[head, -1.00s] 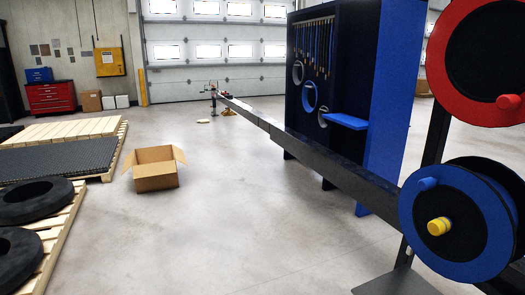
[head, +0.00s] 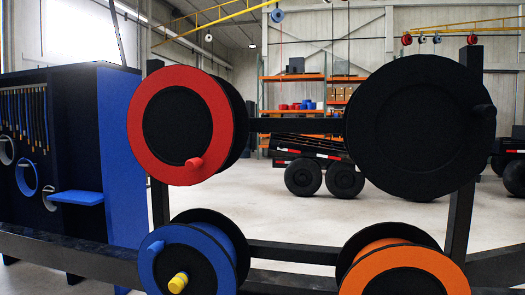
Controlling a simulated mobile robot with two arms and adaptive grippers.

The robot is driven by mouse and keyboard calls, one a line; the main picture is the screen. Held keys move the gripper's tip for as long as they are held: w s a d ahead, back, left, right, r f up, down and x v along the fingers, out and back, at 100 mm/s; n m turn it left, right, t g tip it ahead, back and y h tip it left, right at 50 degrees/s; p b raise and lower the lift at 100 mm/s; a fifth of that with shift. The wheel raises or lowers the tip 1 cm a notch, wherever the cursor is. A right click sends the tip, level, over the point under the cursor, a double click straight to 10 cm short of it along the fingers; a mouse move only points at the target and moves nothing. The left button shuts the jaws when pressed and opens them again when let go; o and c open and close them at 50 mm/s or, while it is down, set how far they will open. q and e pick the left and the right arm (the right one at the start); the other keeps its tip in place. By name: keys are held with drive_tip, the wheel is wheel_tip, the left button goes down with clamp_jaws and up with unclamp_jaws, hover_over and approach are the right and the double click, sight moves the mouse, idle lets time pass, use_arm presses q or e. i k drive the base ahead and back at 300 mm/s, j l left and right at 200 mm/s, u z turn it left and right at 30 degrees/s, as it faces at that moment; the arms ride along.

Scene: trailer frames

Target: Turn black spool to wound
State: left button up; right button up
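The black spool (head: 418,122) is at the upper right of a dark rack in the head view. Neither of my grippers is in view.
A red spool (head: 218,113) is at the rack's upper left, a blue spool (head: 222,255) with a yellow knob below it, and an orange spool (head: 445,275) at the lower right. A blue cabinet (head: 118,150) stands at left. A trailer frame (head: 300,150) and shelves are behind.

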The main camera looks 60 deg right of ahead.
sight(419, 127)
drive_tip(key=z, duration=2.65)
